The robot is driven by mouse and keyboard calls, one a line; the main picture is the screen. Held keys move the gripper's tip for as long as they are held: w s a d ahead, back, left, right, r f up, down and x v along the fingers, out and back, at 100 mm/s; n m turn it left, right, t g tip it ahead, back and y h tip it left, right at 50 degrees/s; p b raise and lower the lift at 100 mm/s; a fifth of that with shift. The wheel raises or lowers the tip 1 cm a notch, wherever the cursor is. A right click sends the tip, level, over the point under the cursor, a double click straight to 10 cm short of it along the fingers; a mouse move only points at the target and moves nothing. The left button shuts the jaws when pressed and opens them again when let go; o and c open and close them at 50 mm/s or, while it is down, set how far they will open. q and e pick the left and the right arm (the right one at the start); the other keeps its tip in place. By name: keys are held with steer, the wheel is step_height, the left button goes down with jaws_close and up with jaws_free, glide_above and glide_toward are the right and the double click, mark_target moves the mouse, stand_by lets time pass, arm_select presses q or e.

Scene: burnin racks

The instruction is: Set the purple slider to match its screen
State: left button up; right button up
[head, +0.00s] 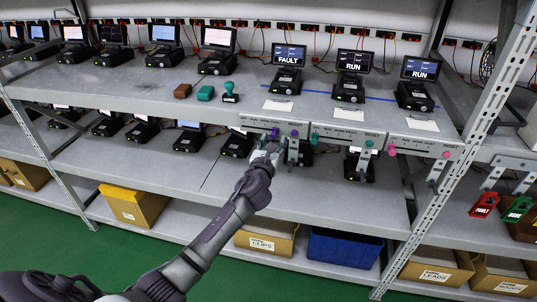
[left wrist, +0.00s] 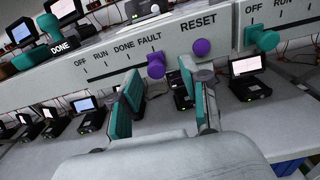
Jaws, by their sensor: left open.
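The purple slider knob (head: 275,132) is on the shelf-edge panel, left of a round purple RESET button (head: 294,134). In the left wrist view the purple slider knob (left wrist: 156,66) sits under the FAULT mark, at the right end of its scale of OFF, RUN, DONE and FAULT. The screen above this panel (head: 289,54) reads FAULT. My left gripper (head: 272,149) is open just below and in front of the panel. In the left wrist view its teal-padded fingers (left wrist: 165,82) are spread, with the knob beyond and between their tips. My right gripper is not in view.
To the right are a panel with teal knobs (head: 345,136) and one with pink knobs (head: 420,150); both screens above them (head: 353,61) (head: 419,68) read RUN. A DONE stamp (head: 230,92) stands on the shelf at left. A rack post (head: 455,150) rises at right.

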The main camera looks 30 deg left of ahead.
arm_select(q)
steer(key=v, duration=1)
steer(key=shift+w+d, duration=0.1)
steer(key=shift+w, duration=0.05)
steer(key=s+f+n+g+h, duration=0.1)
steer(key=s+f+n+g, duration=0.25)
steer(key=f, duration=0.85)
steer(key=s+f+n+g, duration=0.2)
steer(key=s+f+n, duration=0.3)
steer(key=f, duration=0.7)
steer(key=s+f+n+g+h, duration=0.1)
steer(key=s+f+n+g, duration=0.3)
steer(key=f, duration=0.9)
steer(key=s+d+f+n+g, duration=0.2)
steer(key=s+f+n, duration=0.4)
steer(key=s, duration=0.7)
steer(key=s+d+f+n+g+h, duration=0.1)
steer(key=s+f+n, duration=0.5)
steer(key=s, duration=0.7)
steer(key=s+d+f+n+g+h, duration=0.1)
steer(key=s+f+n+g, duration=0.3)
steer(key=s, duration=0.9)
step_height(320, 180, down, 5)
steer(key=shift+s+d+r+n, duration=0.2)
steer(key=shift+d+n, duration=0.65)
steer(key=shift+n, duration=0.4)
